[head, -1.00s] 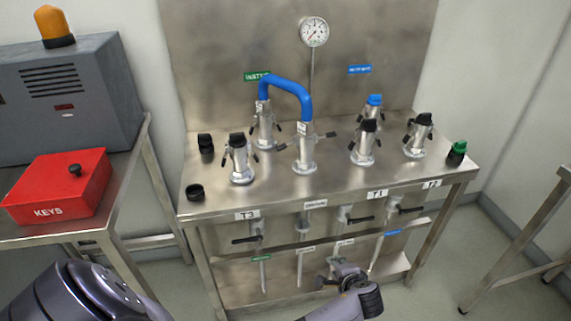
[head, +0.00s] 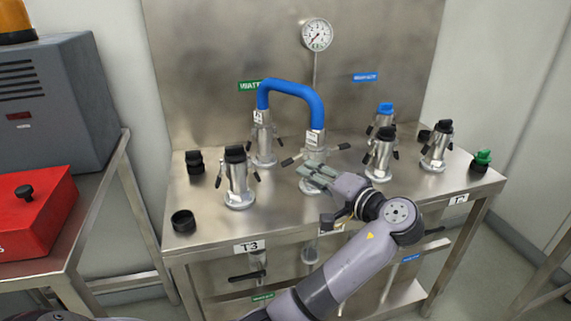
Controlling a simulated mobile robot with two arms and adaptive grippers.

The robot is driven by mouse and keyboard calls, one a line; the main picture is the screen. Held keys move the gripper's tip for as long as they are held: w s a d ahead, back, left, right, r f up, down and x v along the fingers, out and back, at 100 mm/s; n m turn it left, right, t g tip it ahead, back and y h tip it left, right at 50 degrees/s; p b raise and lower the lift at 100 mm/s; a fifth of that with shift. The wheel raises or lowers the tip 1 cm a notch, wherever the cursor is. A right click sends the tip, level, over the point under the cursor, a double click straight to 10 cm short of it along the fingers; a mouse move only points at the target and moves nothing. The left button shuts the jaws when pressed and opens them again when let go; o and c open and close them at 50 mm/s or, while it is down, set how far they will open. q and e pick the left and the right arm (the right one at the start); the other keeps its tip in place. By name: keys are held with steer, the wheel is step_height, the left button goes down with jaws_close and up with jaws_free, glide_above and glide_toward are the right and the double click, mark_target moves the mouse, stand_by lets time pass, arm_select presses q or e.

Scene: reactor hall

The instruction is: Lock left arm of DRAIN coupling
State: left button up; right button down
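A blue hose (head: 292,90) joins two steel couplings, a rear one (head: 264,138) and a front one (head: 313,150). The tag on the front coupling is too small to read, so I cannot confirm it is DRAIN. Its left lever arm (head: 291,161) and right lever arm (head: 343,146) both stick out sideways.
Several capped couplings stand close by, one left (head: 238,178) and one right (head: 380,155) of the hose. Loose black caps (head: 183,221) and a green one (head: 482,160) lie on the steel bench (head: 215,222). A gauge (head: 317,35) hangs behind; a red box (head: 35,215) is left.

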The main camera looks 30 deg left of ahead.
mark_target(286, 161)
arm_select(q)
steer(key=x, duration=1)
steer(key=shift+w+a+f, duration=0.1)
steer(key=shift+w+a, duration=0.1)
steer(key=shift+c, duration=0.6)
jaws_close()
